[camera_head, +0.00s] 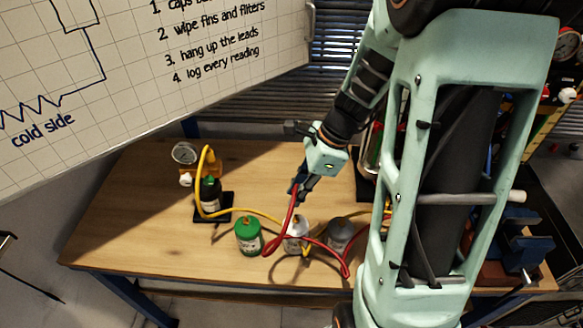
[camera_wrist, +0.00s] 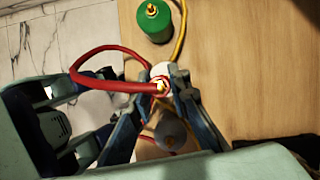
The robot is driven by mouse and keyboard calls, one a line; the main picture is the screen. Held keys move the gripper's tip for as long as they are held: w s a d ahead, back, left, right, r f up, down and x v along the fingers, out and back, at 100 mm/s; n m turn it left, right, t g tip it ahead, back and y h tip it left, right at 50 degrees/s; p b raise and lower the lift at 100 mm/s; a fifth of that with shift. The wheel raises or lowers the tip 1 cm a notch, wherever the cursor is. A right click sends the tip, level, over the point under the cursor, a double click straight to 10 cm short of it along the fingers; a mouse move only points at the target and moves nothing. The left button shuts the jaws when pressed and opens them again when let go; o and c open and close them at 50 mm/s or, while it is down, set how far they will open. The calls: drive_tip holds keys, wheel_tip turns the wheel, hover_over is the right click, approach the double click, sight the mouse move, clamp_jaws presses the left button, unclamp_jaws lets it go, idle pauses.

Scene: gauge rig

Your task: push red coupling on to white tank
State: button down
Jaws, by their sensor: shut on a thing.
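The white tank (camera_head: 296,238) stands near the front edge of the bench, between a green tank and a grey tank. My gripper (camera_head: 301,187) is above it, pointing down, with its jaws shut on the red coupling at the end of the red hose. In the wrist view the red coupling (camera_wrist: 160,86) sits between the fingertips, with a brass part showing. The white tank's top (camera_wrist: 162,70) shows just behind it. I cannot tell whether the coupling touches the tank's valve. The red hose (camera_head: 292,212) loops down in front of the tank.
The green tank (camera_head: 248,237) stands left and the grey tank (camera_head: 340,234) right, both close. The yellow hose crosses among the tanks. The bench's left side (camera_head: 120,225) is clear.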

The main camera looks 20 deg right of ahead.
drive_tip(key=shift+r, duration=0.1)
drive_tip(key=shift+s, duration=0.1)
drive_tip(key=shift+a, duration=0.1)
drive_tip(key=shift+f+b, duration=1.95)
drive_tip(key=shift+f, duration=0.7)
drive_tip(key=shift+f, duration=0.15)
drive_tip(key=shift+f+b, duration=0.7)
drive_tip(key=shift+f, duration=0.3)
drive_tip(key=shift+f, duration=0.25)
drive_tip(key=c, duration=2)
unclamp_jaws()
